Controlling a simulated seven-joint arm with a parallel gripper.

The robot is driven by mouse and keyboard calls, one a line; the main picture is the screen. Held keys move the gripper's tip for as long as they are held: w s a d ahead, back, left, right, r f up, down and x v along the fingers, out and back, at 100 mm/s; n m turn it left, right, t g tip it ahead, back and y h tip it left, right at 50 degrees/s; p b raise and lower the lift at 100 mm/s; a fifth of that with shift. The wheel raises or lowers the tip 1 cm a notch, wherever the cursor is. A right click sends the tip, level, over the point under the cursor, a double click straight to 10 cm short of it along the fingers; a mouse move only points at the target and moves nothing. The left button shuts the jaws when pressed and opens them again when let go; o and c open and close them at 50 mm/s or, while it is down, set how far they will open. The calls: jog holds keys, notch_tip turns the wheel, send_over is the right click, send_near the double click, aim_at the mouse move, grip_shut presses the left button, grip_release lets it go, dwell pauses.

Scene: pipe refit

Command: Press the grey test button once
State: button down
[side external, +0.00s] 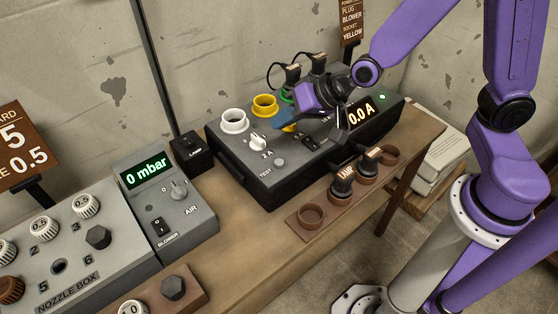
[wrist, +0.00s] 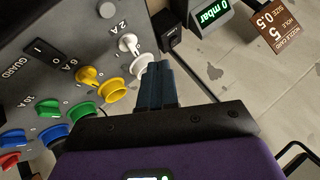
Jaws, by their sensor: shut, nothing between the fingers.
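The grey test button (side external: 280,162) is a small round button on the front left of the dark test box (side external: 243,170), above the word TEST. It also shows at the top of the wrist view (wrist: 107,9), apart from my fingers. My gripper (side external: 281,120) is over the box, behind the button in the side view, with its blue fingers together and empty. In the wrist view the closed fingers (wrist: 160,68) appear close beside the white socket (wrist: 140,64); whether they touch it I cannot tell. The box's display (side external: 361,114) reads 0.0 A.
White and yellow sockets (side external: 265,104) and a white knob (side external: 258,141) stand near my fingers. A wooden rack (side external: 296,223) with dark plugs lies in front. A nozzle box (side external: 105,262) and a blower unit (side external: 168,212) reading 0 mbar stand left.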

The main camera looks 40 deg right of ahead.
aim_at(283, 162)
jog(key=shift+f, duration=0.1)
jog(key=shift+f, duration=4.35)
jog(key=shift+f, duration=0.1)
jog(key=shift+f, duration=0.3)
jog(key=shift+f, duration=0.45)
jog(key=shift+r, duration=0.9)
jog(key=shift+r, duration=0.1)
